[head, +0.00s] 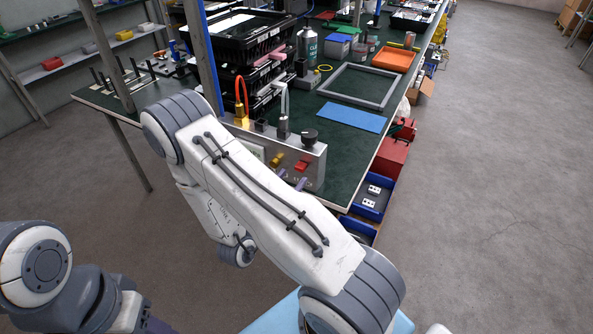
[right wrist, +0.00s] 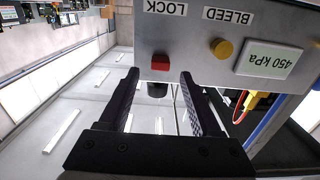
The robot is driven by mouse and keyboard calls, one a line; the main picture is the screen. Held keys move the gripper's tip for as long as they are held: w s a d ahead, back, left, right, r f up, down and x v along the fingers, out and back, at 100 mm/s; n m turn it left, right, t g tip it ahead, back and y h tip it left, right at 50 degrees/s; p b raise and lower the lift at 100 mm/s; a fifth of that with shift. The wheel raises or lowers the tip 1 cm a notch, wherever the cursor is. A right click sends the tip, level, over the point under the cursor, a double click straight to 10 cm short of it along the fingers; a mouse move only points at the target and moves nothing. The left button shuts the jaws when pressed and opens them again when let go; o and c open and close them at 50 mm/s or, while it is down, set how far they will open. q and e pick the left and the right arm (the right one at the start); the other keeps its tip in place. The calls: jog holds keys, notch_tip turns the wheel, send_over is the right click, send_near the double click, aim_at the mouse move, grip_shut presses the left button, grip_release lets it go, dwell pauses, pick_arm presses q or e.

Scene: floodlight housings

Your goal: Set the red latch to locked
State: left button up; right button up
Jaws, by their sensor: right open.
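The red latch (head: 302,164) sits on the front of a grey control box (head: 318,170), to the right of a yellow knob (head: 277,158). In the right wrist view, which is upside down, the red latch (right wrist: 160,62) is beside the word LOCK. I cannot tell its setting. My right gripper (head: 292,178) is mostly hidden behind my forearm in the head view; only its fingertips show, just below the latch. In the right wrist view the gripper (right wrist: 159,78) is open and empty, its fingers either side of the latch, apparently not touching it. My left gripper is out of view.
The BLEED knob (right wrist: 222,48) and a pressure display (right wrist: 270,58) are beside the latch. A black knob (head: 310,137) tops the box. A blue mat (head: 352,117) and grey frame (head: 358,84) lie on the green bench.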

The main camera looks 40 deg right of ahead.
aim_at(298, 170)
jog(key=shift+x, duration=1.95)
grip_shut()
jog(key=shift+a, duration=0.1)
